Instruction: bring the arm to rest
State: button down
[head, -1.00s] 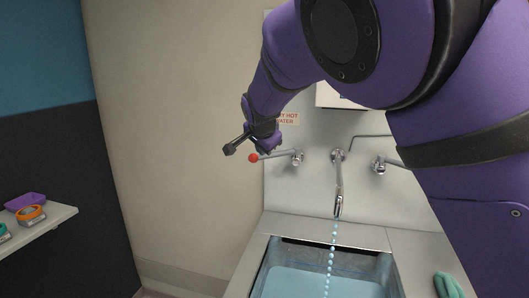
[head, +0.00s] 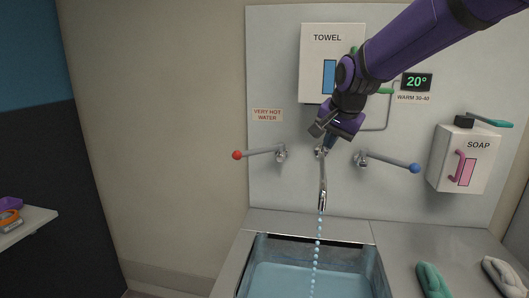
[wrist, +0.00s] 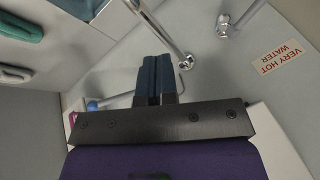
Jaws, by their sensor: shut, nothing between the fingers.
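My purple arm (head: 415,45) reaches in from the upper right in the head view. My gripper (head: 328,140) is in front of the wall panel, just above the spout, and looks empty. In the wrist view the two blue fingers of my gripper (wrist: 154,80) lie side by side, shut, with nothing between them. The gripper covers part of the spout's base in the head view; I cannot tell whether it touches it.
A red-tipped lever (head: 237,155) and a blue-tipped lever (head: 414,168) flank the spout (head: 322,190), from which water drops fall into the basin (head: 275,279). A towel box (head: 313,40), a soap box (head: 445,165) and a display reading 20° (head: 417,82) are on the wall.

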jog(key=s+d+r+n, duration=0.2)
jog(key=s+d, duration=0.4)
jog(key=s, duration=0.2)
jog(key=s+d+r+n, duration=0.1)
jog(key=s+d+r, duration=0.1)
jog(key=s+d, duration=0.5)
jog(key=s+f+n, duration=0.1)
jog(key=s+n, duration=0.1)
jog(key=s, duration=0.7)
jog(key=s+d+f+n+h, duration=0.1)
jog(key=s+f, duration=0.1)
jog(key=s, duration=0.7)
jog(key=shift+f+n, duration=0.3)
jog(key=shift+n, duration=0.1)
